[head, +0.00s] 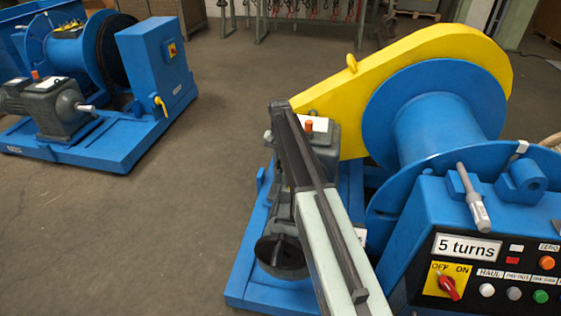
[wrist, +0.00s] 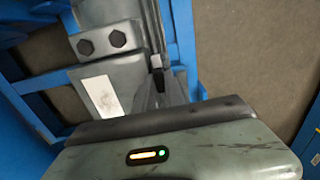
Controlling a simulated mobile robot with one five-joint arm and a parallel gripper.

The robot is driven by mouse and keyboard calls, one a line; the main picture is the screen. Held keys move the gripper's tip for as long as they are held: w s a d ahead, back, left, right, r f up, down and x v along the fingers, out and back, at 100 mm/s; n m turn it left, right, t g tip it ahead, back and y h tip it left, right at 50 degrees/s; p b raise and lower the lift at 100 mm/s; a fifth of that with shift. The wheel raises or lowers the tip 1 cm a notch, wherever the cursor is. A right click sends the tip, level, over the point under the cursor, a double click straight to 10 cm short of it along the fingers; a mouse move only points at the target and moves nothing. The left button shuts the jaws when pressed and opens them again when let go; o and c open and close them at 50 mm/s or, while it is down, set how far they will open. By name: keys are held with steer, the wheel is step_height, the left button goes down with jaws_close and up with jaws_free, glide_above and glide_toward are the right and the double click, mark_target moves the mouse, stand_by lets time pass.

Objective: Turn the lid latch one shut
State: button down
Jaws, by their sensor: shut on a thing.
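In the wrist view my gripper (wrist: 168,84) reaches in at the edge of a grey housing. Its dark, narrow fingers are shut on a small pale grey tab (wrist: 157,62), which appears to be the lid latch. The fingers hide much of it, so its exact angle cannot be told. The grey housing (wrist: 95,14) shows two dark bolts and a white label plate. In the head view the same grey gear unit (head: 325,142), with an orange cap, stands mostly behind my arm, and my fingertips are hidden there.
A yellow chain guard (head: 420,62) and a blue winch drum (head: 440,115) stand right of the gear unit. A control box (head: 405,262) reads "5 turns", with its red-handled switch near OFF. A second blue winch machine (head: 150,85) stands at the left. Floor between the machines is clear.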

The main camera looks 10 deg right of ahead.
steer(key=shift+d, duration=0.1)
steer(key=n, duration=0.4)
steer(key=shift+n, duration=0.4)
steer(key=n, duration=0.4)
steer(key=shift+a+n, duration=0.25)
steer(key=shift+n, duration=0.05)
steer(key=n, duration=0.4)
steer(key=shift+s+a, duration=0.1)
steer(key=shift+a, duration=0.05)
steer(key=shift+a+n, duration=0.1)
steer(key=shift+n, duration=2)
steer(key=shift+s, duration=0.1)
steer(key=c, duration=1.4)
jaws_free()
